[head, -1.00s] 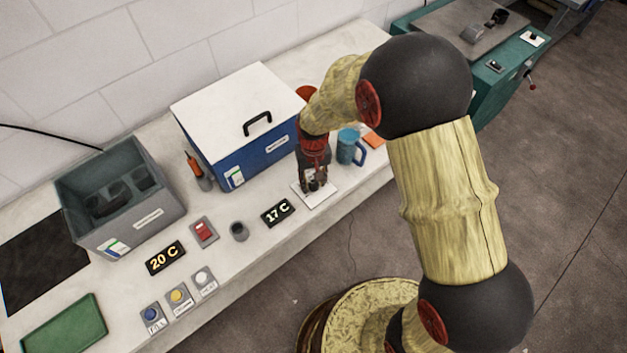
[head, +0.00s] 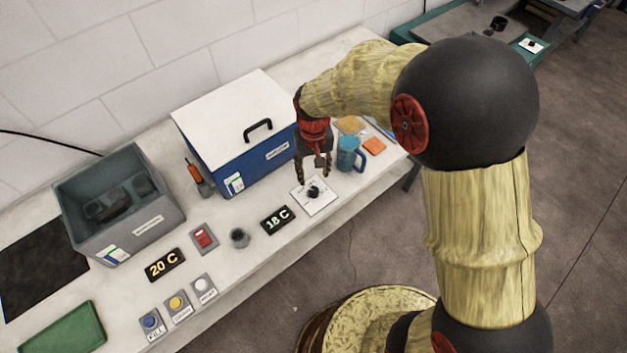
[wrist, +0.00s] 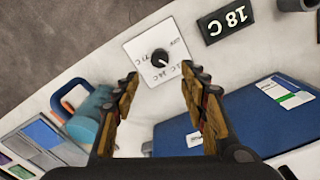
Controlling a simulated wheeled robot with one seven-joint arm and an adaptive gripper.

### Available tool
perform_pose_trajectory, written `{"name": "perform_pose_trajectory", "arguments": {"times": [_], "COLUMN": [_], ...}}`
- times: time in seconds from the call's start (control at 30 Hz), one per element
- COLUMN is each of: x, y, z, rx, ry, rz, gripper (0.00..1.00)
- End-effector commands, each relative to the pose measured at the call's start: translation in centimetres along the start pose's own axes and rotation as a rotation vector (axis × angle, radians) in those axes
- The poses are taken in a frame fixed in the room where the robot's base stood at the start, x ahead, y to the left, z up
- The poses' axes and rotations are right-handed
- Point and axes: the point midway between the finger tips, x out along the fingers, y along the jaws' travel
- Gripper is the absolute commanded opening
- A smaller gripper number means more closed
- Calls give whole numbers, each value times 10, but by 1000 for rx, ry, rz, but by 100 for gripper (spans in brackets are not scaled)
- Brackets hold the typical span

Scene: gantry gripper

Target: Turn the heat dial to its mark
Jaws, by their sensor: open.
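The heat dial is a black knob (head: 314,192) on a white square plate (head: 325,207) with printed temperature marks; it also shows in the wrist view (wrist: 160,58). The printed marks are too small to read surely. A black display (head: 277,220) beside the plate reads 18 C. My gripper (head: 314,178) is just above and behind the knob. In the wrist view my gripper (wrist: 158,75) is open, its two fingers apart and empty, with the knob beyond the gap between them and not touched.
A blue box with a white lid (head: 240,165) stands close behind my gripper. A blue mug (head: 348,155) is to the right of the plate. Another display (head: 165,264) reads 20 C. A grey bin (head: 120,215), a red switch (head: 204,238) and several buttons are to the left.

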Motion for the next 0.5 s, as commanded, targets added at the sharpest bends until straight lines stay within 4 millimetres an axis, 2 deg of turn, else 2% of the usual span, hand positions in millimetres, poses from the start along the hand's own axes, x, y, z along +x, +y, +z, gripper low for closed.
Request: {"name": "perform_pose_trajectory", "arguments": {"times": [0.1, 0.2, 0.5], "x": [-17, -25, -29], "y": [0, 0, 0], "z": [0, 0, 0], "rx": [0, 0, 0], "ry": [1, 0, -2], "rz": [0, 0, 0], "gripper": [44, 44, 44]}}
